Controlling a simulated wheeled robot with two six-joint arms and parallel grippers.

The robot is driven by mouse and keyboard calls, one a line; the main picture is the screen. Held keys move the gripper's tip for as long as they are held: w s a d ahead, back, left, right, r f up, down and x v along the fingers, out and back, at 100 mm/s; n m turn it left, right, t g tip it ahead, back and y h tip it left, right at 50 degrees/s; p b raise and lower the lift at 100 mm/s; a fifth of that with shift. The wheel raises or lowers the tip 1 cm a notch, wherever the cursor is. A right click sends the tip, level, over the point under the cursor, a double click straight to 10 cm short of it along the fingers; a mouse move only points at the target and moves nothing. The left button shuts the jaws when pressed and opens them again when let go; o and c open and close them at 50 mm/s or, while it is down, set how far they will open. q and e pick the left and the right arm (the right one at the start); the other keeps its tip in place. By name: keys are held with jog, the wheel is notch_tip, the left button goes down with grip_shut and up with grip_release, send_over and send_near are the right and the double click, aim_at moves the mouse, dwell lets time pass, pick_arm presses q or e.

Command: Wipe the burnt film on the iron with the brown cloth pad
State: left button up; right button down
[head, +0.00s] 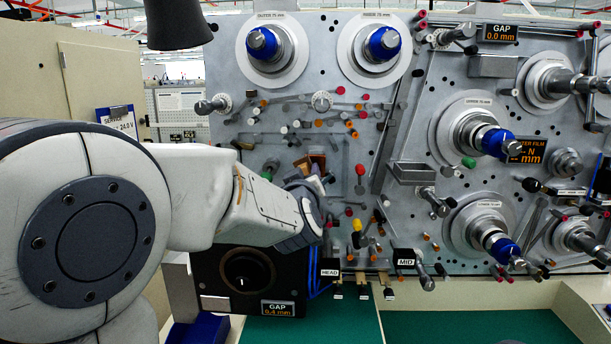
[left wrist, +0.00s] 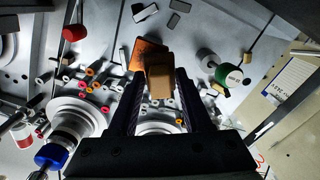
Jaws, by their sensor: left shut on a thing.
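My left gripper (head: 309,180) is in front of the grey machine panel, left of the middle in the head view. In the left wrist view its two dark fingers (left wrist: 160,84) are shut on the brown cloth pad (left wrist: 160,77), a small tan-brown block. An orange-brown piece with a dark edge (left wrist: 148,52) shows just beyond the pad and is partly covered by it; it may be the iron, but I cannot tell for sure. I cannot tell whether the pad touches it. No burnt film can be made out. My right gripper is not in view.
Spindles with blue hubs (head: 383,43) and many small coloured rollers stick out of the panel around the gripper. A green-ended cylinder (left wrist: 228,74) is to the right in the wrist view. A black dial box (head: 247,281) is below the arm.

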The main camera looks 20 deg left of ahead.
pick_arm(q)
jog(key=shift+x, duration=0.95)
jog(key=d, duration=0.1)
jog(key=w+d+p, duration=0.1)
jog(key=d, duration=0.1)
jog(key=shift+d, duration=0.45)
jog(key=shift+w, duration=0.1)
jog(key=shift+s+a+b, duration=0.15)
jog(key=shift+a+b, duration=0.3)
jog(key=shift+a, duration=0.2)
jog(key=shift+s+a+b, duration=0.15)
jog(key=shift+a+b, duration=0.25)
jog(key=shift+a, duration=0.3)
jog(key=shift+s+a+b, duration=0.15)
jog(key=shift+a+b, duration=0.2)
jog(key=shift+a, duration=0.4)
grip_shut()
